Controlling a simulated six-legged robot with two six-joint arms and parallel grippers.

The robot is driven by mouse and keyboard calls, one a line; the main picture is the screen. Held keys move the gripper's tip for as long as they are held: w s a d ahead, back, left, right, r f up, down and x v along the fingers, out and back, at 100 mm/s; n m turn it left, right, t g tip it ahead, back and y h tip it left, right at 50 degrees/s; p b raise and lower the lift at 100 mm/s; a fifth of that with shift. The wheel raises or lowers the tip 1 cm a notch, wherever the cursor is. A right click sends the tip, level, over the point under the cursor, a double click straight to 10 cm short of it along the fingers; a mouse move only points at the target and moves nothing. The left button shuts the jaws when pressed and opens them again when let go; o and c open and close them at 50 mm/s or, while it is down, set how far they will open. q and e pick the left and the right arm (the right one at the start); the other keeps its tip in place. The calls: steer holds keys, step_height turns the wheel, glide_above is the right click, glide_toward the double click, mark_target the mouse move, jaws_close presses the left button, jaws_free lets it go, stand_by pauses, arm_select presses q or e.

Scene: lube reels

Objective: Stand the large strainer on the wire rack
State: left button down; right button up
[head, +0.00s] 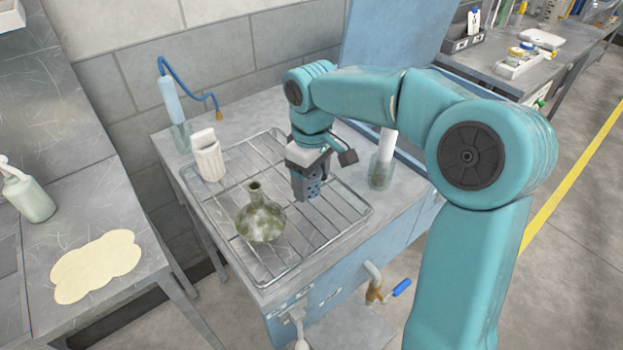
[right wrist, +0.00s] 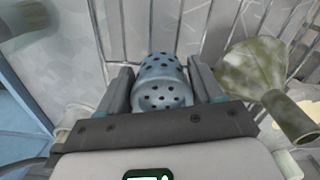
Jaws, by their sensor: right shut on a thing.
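The large strainer (head: 313,189) is a blue-grey cylinder with round holes. My right gripper (head: 306,176) is shut on it, over the right middle part of the wire rack (head: 232,249). The strainer also shows in the right wrist view (right wrist: 162,82), between the two fingers, with its holed end facing the camera. It looks roughly upright in the head view. Its lower end is over the rack's bars; I cannot tell whether it touches them. My left gripper is not in view.
A mottled green flask (head: 260,217) stands on the rack, left of the strainer. A white ribbed canister (head: 208,162) stands at the rack's back left. A clear glass vessel with a white rod (head: 381,173) stands right of the rack. The rack's front right is free.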

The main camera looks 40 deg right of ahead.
steer(key=shift+s+f, duration=0.1)
steer(key=shift+f, duration=0.05)
steer(key=o, duration=1.2)
steer(key=shift+r, duration=0.3)
step_height(320, 180, up, 12)
steer(key=shift+f+p, duration=0.25)
steer(key=shift+p, duration=0.8)
steer(key=shift+r, duration=0.15)
